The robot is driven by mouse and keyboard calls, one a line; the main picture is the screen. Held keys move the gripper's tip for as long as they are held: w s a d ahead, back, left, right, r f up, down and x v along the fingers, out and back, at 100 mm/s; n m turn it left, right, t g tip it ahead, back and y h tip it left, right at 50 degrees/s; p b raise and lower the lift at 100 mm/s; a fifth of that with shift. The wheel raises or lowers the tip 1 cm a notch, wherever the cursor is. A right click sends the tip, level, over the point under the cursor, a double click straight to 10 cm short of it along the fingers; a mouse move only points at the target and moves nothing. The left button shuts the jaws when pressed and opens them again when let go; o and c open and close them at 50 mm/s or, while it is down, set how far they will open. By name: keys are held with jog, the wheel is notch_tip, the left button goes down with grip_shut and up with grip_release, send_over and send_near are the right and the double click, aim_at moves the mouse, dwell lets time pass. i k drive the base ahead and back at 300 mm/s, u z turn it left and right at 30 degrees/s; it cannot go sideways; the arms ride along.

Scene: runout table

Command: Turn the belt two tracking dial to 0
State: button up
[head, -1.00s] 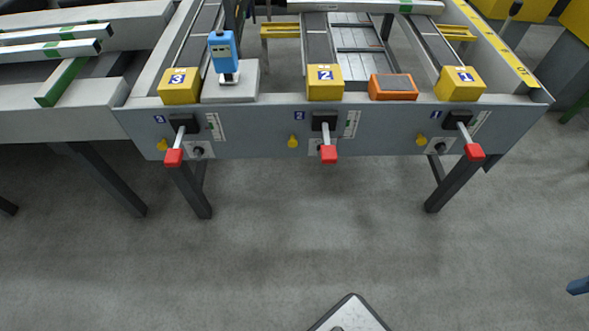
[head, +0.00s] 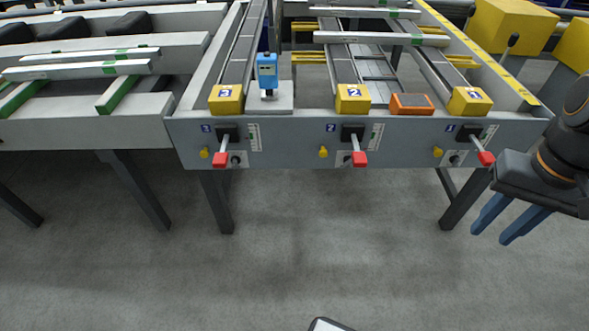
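Belt two's station, under the yellow block marked 2 (head: 353,98), is at the middle of the grey front panel (head: 290,140). It has a small dark round dial (head: 347,160) on a pale plate, partly hidden by the red-ended lever (head: 360,159). The dial's setting is too small to read. A yellow knob (head: 323,152) sits to its left, and a narrow scale strip (head: 376,137) to its right. My gripper (head: 490,236) is at the right, below and right of station 1, well apart from the dial. Its two blue fingers are spread, with nothing between them.
Similar red levers stick out at station 3 (head: 220,159) and station 1 (head: 486,158). A blue device (head: 267,70) stands on a pale base, and an orange box (head: 411,104) lies between blocks 2 and 1. Dark table legs stand below; the floor before the panel is clear.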

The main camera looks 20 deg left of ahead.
aim_at(347, 161)
jog(key=u, duration=0.85)
jog(key=i, duration=0.5)
jog(key=k, duration=0.85)
